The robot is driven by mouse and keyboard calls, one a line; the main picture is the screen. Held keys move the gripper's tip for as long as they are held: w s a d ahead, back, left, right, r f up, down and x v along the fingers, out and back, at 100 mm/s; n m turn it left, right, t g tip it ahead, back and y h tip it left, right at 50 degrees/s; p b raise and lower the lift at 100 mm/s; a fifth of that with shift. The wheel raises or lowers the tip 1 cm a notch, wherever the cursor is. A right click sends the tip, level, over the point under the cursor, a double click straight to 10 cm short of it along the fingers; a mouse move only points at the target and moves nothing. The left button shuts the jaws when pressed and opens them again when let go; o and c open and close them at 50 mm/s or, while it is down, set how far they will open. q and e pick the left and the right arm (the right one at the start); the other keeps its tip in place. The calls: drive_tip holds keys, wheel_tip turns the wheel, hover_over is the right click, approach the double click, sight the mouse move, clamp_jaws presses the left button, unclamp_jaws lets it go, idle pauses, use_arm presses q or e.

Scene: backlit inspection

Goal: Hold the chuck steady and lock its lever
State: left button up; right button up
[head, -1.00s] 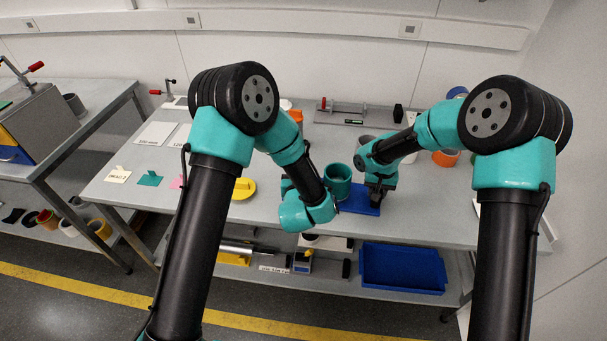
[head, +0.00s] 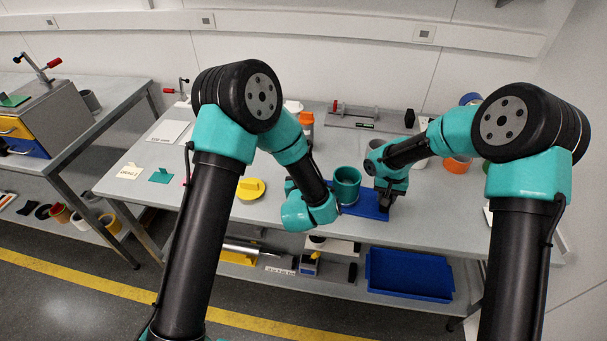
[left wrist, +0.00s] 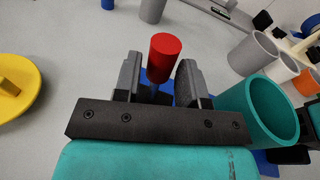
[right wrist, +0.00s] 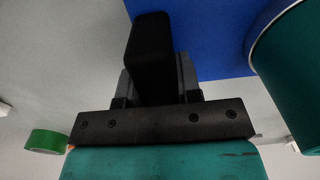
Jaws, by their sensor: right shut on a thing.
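The chuck has a blue base plate (head: 369,206) with a teal cup (head: 346,184) on it, near the table's front edge. A red lever knob (left wrist: 165,57) stands upright in the left wrist view. My left gripper (left wrist: 158,82) is open, with a finger on each side of the knob and a gap at the left. In the head view my left arm hides these fingers and the knob. My right gripper (right wrist: 160,85) is shut on a black block (right wrist: 150,50) beside the blue plate. It also shows in the head view (head: 386,200), right of the cup.
A yellow disc with a raised tab (head: 251,189) lies left of my left gripper. Grey and orange cups (head: 456,165) stand behind my right arm. A rail fixture (head: 365,118) is at the back. A blue bin (head: 410,275) sits on the shelf below.

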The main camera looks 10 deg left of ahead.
use_arm(q)
drive_tip(key=s+d+r, duration=0.1)
drive_tip(key=s, duration=0.6)
drive_tip(key=shift+s, duration=0.2)
drive_tip(key=shift+c, duration=0.4)
